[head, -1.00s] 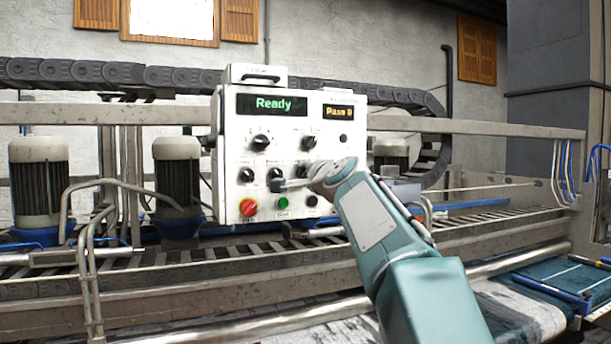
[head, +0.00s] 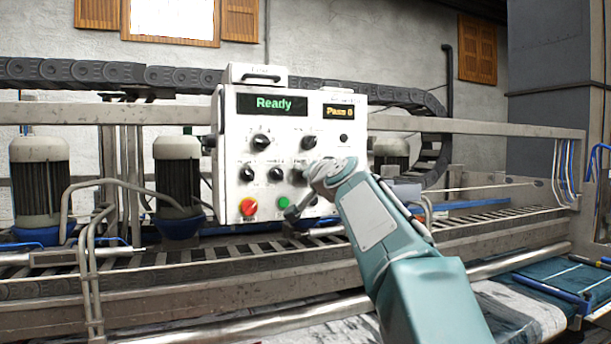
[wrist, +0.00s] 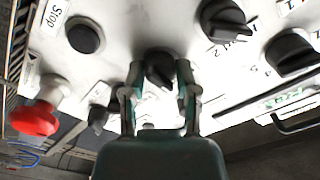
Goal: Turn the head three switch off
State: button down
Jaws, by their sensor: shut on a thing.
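The white control panel (head: 228,160) stands left of my arm in the head view. Its middle row has black switches at left (head: 247,174) and centre (head: 275,174), both clear of my gripper.
Close by are a red knob (head: 249,207), a green button (head: 284,203) and a black button labelled Stop (wrist: 85,38). Two upper switches (head: 261,142) (head: 309,142) sit above. The display (head: 272,103) reads Ready. A metal rail runs below the panel.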

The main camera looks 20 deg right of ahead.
jog(key=n, duration=0.4)
jog(key=shift+f+n, duration=0.15)
jog(key=shift+n, duration=1.95)
jog(key=shift+c, duration=1.8)
grip_release()
jog(key=shift+w, duration=0.1)
